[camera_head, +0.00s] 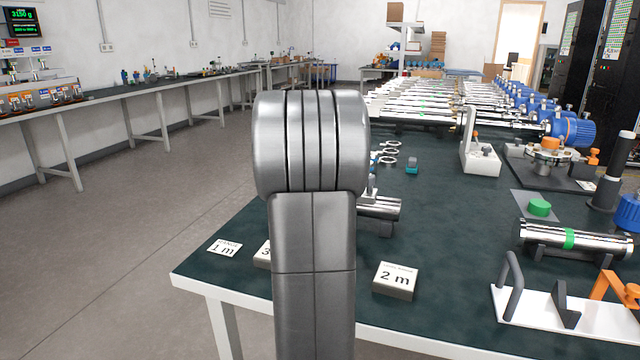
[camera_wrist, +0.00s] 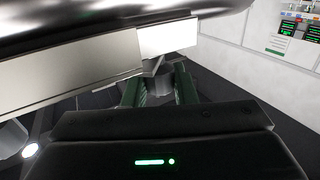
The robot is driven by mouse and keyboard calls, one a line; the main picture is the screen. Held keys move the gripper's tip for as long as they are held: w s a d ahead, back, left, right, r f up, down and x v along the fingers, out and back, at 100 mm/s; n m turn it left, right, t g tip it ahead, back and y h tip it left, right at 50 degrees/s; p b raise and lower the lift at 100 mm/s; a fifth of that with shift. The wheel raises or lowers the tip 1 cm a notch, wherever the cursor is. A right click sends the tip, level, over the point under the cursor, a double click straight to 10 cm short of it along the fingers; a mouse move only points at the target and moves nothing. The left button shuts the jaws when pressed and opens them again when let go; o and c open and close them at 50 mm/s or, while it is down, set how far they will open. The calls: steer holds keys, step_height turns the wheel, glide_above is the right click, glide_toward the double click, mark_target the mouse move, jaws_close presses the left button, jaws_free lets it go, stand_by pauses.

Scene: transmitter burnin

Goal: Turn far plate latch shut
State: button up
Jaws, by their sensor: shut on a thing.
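In the wrist view my gripper (camera_wrist: 158,88) has its two green-padded fingers closed around a small grey part (camera_wrist: 152,72). This part sits at the underside of a pale metal plate or bar (camera_wrist: 75,75). It may be the far plate latch, but its shape is mostly hidden between the fingers, and I cannot tell which way it is turned. A brighter block (camera_wrist: 168,38) joins the bar just above the fingers. In the head view my own arm stands in the middle and hides my gripper. I cannot make out the latch there.
A dark-green table (camera_head: 450,215) carries a chrome cylinder with a green band (camera_head: 568,238), a white plate with handles (camera_head: 555,318) and a "2 m" block (camera_head: 395,280). Rows of chrome tubes (camera_head: 450,100) lie behind. Open floor (camera_head: 130,230) is on the left.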

steer(key=shift+d+n+g+y, duration=0.15)
steer(key=shift+n+g+y, duration=0.15)
steer(key=shift+n+y, duration=0.55)
steer(key=shift+r+n+g+y+p, duration=0.15)
steer(key=shift+n+g+y+p, duration=0.35)
steer(key=shift+y+p, duration=0.7)
steer(key=n+g+y+p, duration=0.1)
steer(key=n+y+p, duration=0.1)
steer(key=shift+y+p, duration=0.25)
steer(key=shift+p, duration=0.15)
steer(key=shift+n+g+y+p, duration=0.45)
steer(key=shift+g+y+p, duration=0.05)
steer(key=shift+y+p, duration=0.1)
steer(key=o, duration=1)
steer(key=shift+c, duration=0.2)
